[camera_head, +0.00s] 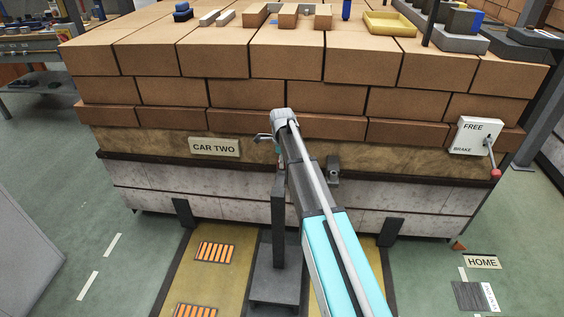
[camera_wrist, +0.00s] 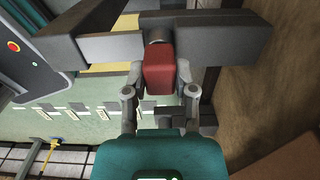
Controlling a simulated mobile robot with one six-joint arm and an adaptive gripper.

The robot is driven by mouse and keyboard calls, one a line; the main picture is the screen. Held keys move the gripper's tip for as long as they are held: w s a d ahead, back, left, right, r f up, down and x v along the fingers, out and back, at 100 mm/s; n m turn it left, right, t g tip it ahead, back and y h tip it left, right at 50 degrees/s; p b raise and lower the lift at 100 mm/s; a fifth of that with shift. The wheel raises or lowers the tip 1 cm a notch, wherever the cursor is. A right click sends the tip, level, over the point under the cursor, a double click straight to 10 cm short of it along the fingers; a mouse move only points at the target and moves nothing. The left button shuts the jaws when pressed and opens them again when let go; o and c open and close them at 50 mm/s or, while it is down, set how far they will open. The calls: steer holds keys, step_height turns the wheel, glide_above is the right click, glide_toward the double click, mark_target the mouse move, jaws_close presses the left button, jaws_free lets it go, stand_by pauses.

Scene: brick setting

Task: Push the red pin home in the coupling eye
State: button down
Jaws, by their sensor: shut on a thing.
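The red pin (camera_wrist: 159,72) shows in the wrist view as a red block-shaped head. My gripper (camera_wrist: 160,78) is shut on it, one finger on each side. A dark round part (camera_wrist: 158,35) sits just beyond the red head, between grey coupling bars (camera_wrist: 222,40). I cannot tell how deep the pin sits, and the eye itself is hidden. In the head view my arm reaches to the front of the brick-loaded car, and the pin is not visible there.
The car carries a CAR TWO plate (camera_head: 214,147) and a FREE/BRAKE box (camera_head: 474,137) with a red-knobbed lever (camera_head: 493,165). A grey post (camera_head: 279,215) stands before the car, beside my arm. A yellow tray (camera_head: 390,23) lies on the bricks. Green floor is open at left.

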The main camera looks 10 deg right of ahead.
steer(key=shift+f, duration=0.25)
steer(key=shift+c, duration=1.7)
jaws_free()
steer(key=shift+o, duration=0.3)
steer(key=shift+o, duration=1.4)
steer(key=shift+r, duration=0.1)
steer(key=shift+r+p, duration=2.85)
steer(key=shift+r, duration=0.1)
